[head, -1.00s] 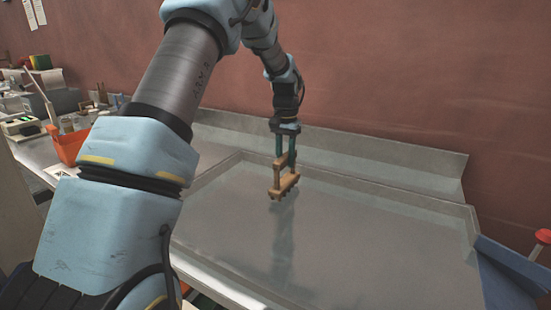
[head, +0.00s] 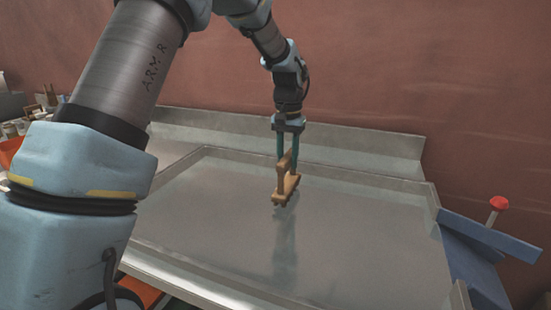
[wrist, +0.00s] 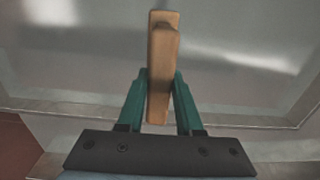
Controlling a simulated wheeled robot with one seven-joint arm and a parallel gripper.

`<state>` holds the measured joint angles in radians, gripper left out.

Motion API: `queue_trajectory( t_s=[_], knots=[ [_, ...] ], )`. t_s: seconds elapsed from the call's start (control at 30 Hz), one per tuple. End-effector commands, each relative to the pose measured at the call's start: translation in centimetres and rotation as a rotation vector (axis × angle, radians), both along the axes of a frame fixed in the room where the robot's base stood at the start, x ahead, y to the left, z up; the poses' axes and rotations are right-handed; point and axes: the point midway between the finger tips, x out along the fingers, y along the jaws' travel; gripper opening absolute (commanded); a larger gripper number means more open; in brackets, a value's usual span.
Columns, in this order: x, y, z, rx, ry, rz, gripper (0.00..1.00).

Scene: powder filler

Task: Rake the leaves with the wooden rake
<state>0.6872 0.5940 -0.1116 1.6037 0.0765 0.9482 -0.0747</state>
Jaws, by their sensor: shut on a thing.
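My gripper (head: 288,158) is shut on the small wooden rake (head: 284,188). The rake hangs with its toothed head down, over the metal tray's surface; I cannot tell whether the teeth touch it. In the wrist view the rake (wrist: 159,68) stands between the two green fingers (wrist: 159,95), its handle end toward the camera. No leaves show in any view.
A wide, shallow metal tray (head: 190,235) with a raised rim fills the worktop and looks bare. A reddish wall rises behind it. A blue piece (head: 490,236) with a red knob (head: 499,203) stands at the right. An orange bin (head: 10,150) is at the left edge.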

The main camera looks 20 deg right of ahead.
Motion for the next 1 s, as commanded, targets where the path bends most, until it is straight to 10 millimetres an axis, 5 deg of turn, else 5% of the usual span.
queue_trajectory(
  t_s=[1.0],
  knots=[
    [-10.9, -8.3, 0.1, 0.0, 0.0, -0.004, 0.0]
  ],
)
